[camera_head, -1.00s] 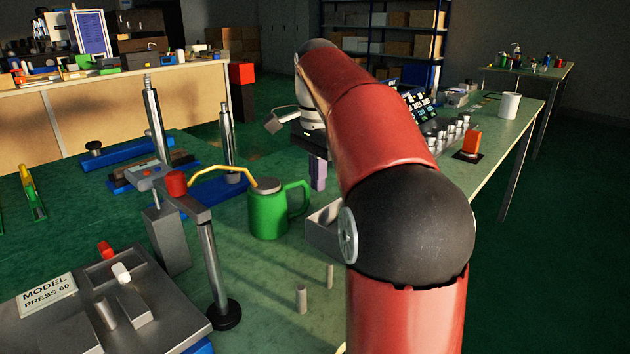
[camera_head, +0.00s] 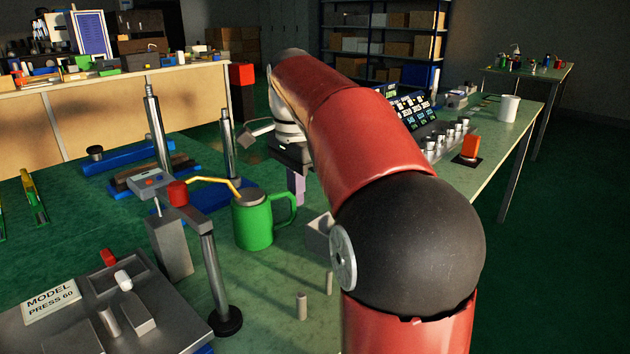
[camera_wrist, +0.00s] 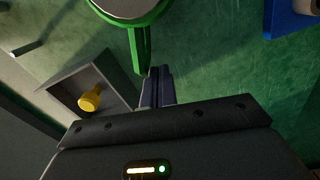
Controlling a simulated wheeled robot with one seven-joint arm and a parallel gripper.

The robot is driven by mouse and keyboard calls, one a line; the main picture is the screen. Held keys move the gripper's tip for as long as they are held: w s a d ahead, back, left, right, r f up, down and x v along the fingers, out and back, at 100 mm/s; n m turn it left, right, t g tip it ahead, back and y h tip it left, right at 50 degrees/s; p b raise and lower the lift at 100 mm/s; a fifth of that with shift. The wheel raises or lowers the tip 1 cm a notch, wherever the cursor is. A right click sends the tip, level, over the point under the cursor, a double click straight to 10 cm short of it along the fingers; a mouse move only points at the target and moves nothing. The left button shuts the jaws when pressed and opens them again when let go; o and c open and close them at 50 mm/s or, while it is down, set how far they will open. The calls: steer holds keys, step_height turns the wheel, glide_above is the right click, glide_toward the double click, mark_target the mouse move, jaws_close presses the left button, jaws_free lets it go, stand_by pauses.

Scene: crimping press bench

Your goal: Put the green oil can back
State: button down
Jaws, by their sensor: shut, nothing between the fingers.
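The green oil can (camera_head: 254,222) stands upright on the green bench in the head view. It has a grey cap, a yellow spout pointing left and a handle on its right. In the wrist view the can (camera_wrist: 125,18) is at the top, with its handle (camera_wrist: 141,48) reaching down close to my fingertips. My gripper (camera_wrist: 157,72) is shut and empty, its fingers beside the end of the handle; I cannot tell whether they touch it. In the head view the gripper fingers (camera_head: 296,185) show just behind the can's handle, partly hidden.
A grey open box (camera_wrist: 58,92) holding a yellow knob-like part (camera_wrist: 90,97) lies left of my fingers in the wrist view. A red-topped post (camera_head: 212,265) and the press (camera_head: 100,315) stand left of the can. Two small grey pegs (camera_head: 302,306) stand in front.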

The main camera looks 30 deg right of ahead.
steer(key=d, duration=0.1)
steer(key=d+r+p, duration=0.1)
steer(key=d+p, duration=0.1)
steer(key=d, duration=0.1)
steer(key=shift+w+d+r, duration=0.1)
steer(key=shift+w+r, duration=0.15)
steer(key=shift+w, duration=0.15)
step_height(320, 180, up, 8)
steer(key=shift+r, duration=0.25)
steer(key=shift+s, duration=0.1)
